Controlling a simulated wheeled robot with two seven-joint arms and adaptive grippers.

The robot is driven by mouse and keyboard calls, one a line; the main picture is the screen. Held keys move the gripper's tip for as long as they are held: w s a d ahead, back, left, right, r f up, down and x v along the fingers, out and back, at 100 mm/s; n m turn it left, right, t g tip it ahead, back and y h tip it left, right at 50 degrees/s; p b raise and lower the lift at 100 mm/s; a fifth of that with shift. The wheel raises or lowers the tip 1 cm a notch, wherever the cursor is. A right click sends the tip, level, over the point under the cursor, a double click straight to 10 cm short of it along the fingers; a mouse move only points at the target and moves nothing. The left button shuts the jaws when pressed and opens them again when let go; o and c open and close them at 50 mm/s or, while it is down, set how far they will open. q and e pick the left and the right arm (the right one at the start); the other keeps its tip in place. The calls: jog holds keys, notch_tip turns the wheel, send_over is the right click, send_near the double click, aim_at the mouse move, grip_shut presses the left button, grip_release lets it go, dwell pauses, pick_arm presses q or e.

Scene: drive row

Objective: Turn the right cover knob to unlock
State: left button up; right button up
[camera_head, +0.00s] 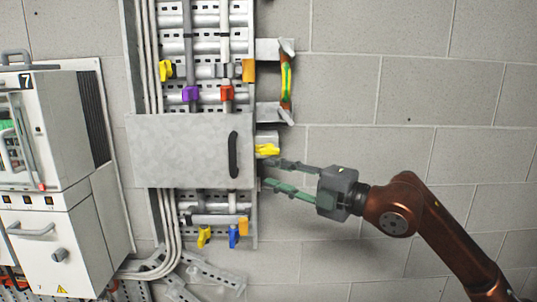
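A grey metal cover (180,150) with a black vertical handle (233,155) is on the wall rack. A yellow knob (267,150) sticks out beside the cover's right edge, and it looks like the right cover knob. My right gripper (267,172) comes in from the right with its two fingers apart and nothing between them. Its upper fingertip is just below the yellow knob; I cannot tell whether they touch. The lower fingertip is near the cover's lower right edge. My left gripper is not in view.
Yellow (166,70), purple (190,93), red (227,93) and orange (248,70) knobs sit above the cover. More knobs, including a blue one (233,236), are below. A bracketed bar (286,80) juts out at upper right. A white cabinet (70,200) stands left.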

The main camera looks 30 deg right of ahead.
aim_at(273, 152)
jog(key=d+r+h, duration=0.1)
jog(key=d+r+m+h, duration=0.1)
jog(key=d+r+t, duration=0.1)
jog(key=shift+s+d+r+m+h+p, duration=0.2)
jog(key=shift+s+r+m+h+p, duration=0.1)
jog(key=shift+r+h+p, duration=0.1)
jog(key=p+x, duration=0.2)
jog(key=x, duration=0.4)
jog(key=shift+a+f, duration=0.1)
jog(key=shift+w+a+f, duration=0.1)
jog(key=shift+w, duration=0.3)
jog(key=shift+c, duration=0.3)
grip_shut()
